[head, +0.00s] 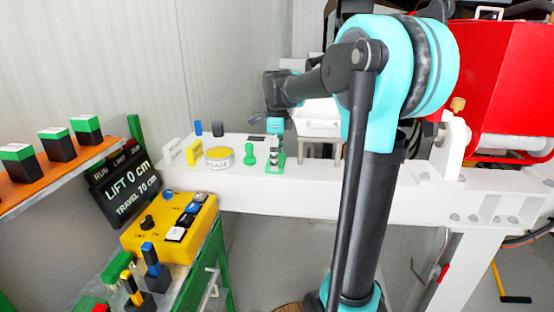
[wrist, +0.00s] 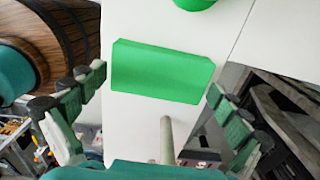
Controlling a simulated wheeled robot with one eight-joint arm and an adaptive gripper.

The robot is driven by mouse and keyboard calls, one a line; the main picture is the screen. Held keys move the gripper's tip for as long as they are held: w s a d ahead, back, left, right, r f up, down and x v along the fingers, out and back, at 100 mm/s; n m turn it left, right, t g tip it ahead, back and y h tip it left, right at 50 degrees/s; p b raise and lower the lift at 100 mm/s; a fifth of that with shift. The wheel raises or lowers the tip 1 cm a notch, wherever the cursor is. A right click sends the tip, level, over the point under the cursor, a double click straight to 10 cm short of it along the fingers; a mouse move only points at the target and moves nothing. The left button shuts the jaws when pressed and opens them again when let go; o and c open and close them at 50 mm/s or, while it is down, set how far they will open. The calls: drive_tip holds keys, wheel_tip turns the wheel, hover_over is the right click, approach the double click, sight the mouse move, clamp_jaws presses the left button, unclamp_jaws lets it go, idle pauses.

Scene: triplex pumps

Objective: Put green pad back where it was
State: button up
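The green pad (wrist: 163,72) is a flat green rectangle with cut corners. In the wrist view it lies over the white surface, between and slightly beyond my fingers. My gripper (wrist: 156,84) is open, with one green-lined finger on each side of the pad. I see gaps between the fingers and the pad's ends, and no clear contact. In the head view my gripper (head: 275,152) points down over the white beam. Green shows at its fingertips there, but I cannot tell pad from fingers.
A green knobbed stamp (head: 250,154) stands just left of my gripper. A round yellow-and-white tin (head: 219,158) and upright yellow and white blocks stand further left on the white beam (head: 300,185). A grey peg (wrist: 167,140) stands near the pad. A yellow control box (head: 170,228) is at lower left.

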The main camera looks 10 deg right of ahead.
drive_tip(key=shift+r, duration=0.1)
wheel_tip(320, 180, up, 12)
idle(0.5)
